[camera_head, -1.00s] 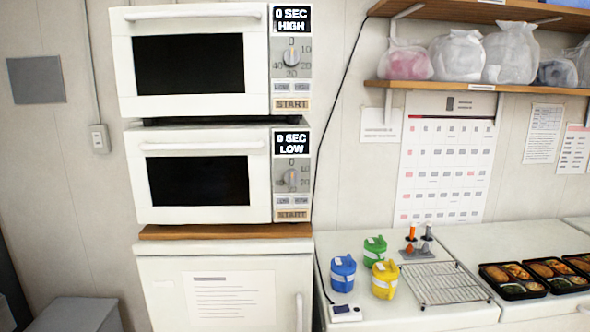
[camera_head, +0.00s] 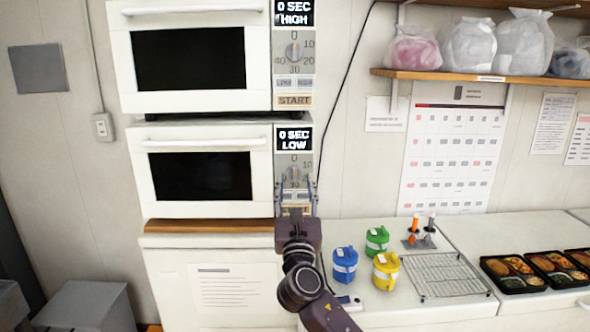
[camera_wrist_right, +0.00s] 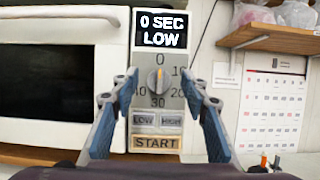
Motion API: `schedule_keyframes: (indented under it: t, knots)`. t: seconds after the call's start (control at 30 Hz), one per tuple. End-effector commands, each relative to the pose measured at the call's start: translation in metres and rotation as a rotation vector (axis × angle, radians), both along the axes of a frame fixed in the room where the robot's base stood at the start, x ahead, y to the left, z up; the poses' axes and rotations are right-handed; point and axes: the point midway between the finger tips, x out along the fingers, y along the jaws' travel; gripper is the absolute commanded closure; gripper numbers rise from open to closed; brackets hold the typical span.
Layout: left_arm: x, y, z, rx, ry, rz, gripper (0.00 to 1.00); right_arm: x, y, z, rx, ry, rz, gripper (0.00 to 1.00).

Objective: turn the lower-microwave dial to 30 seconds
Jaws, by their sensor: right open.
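The lower microwave (camera_head: 136,176) is white with a dark window and stands under a second microwave. Its display (camera_head: 293,139) reads 0 SEC LOW. Its round grey dial (camera_head: 293,173) shows above my right gripper (camera_head: 296,186) in the head view. In the right wrist view the dial (camera_wrist_right: 157,80) has an orange mark pointing up at 0, with 10, 20, 30 and 40 around it. My right gripper (camera_wrist_right: 160,87) is open, its blue fingers to the left and right of the dial with a gap on both sides. My left gripper is not in view.
The LOW and HIGH buttons and the START button (camera_wrist_right: 155,143) lie below the dial. The upper microwave (camera_head: 119,61) reads 0 SEC HIGH. Blue, green and yellow containers (camera_head: 345,265), a wire rack (camera_head: 440,275) and bento trays (camera_head: 513,284) stand on the counter to the right.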

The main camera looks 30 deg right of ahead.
Motion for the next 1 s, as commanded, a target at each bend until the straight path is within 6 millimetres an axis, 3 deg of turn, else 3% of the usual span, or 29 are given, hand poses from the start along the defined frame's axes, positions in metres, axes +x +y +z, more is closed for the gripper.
schedule_keyframes:
  t: [0.3, 0.67, 1.0]
  knots:
    - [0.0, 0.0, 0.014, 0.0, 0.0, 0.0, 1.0, 0.03, -0.019, 0.015, 0.002, 0.001, 0.0, 0.58]
    - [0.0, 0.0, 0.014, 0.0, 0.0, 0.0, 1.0, 0.033, -0.02, 0.015, 0.002, 0.001, 0.002, 0.59]
    - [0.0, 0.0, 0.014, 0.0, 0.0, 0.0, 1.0, 0.033, -0.02, 0.015, 0.003, 0.002, 0.002, 0.97]
